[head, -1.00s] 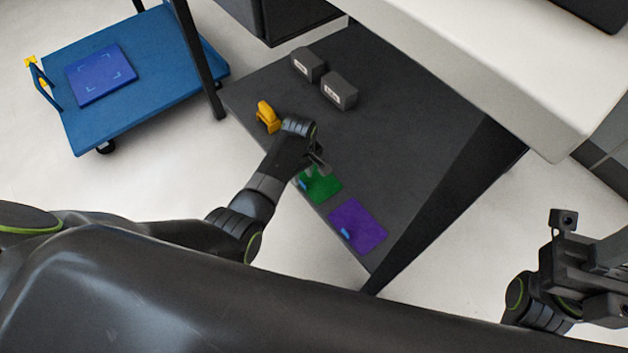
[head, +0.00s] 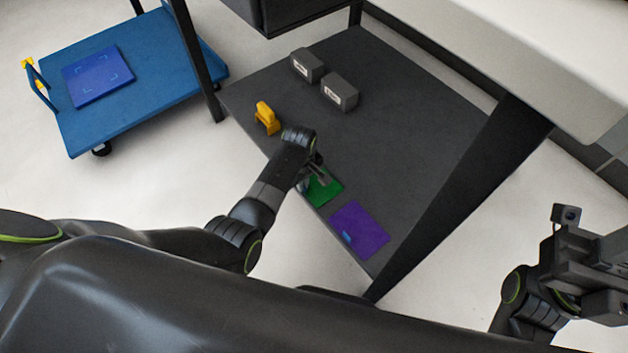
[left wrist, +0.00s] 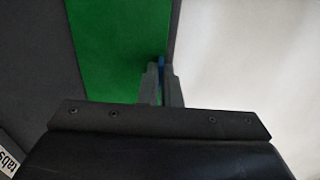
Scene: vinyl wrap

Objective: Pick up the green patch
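The green patch (head: 325,188) lies flat at the near edge of the dark shelf in the head view, partly hidden by my left gripper (head: 313,182). It fills the upper left of the left wrist view (left wrist: 112,45). There, my left gripper's fingers (left wrist: 161,82) are close together, with the patch's narrow blue tab (left wrist: 162,62) between their tips. They look shut on the tab at the patch's edge. My right gripper (head: 598,275) is at the far right of the head view, away from the shelf; its fingers do not show clearly.
A purple patch (head: 358,231) with a blue tab lies to the right of the green one. A yellow tool (head: 266,118) and two dark boxes (head: 307,64) (head: 340,91) stand farther back on the shelf (head: 400,120). A blue cart (head: 140,95) is at left.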

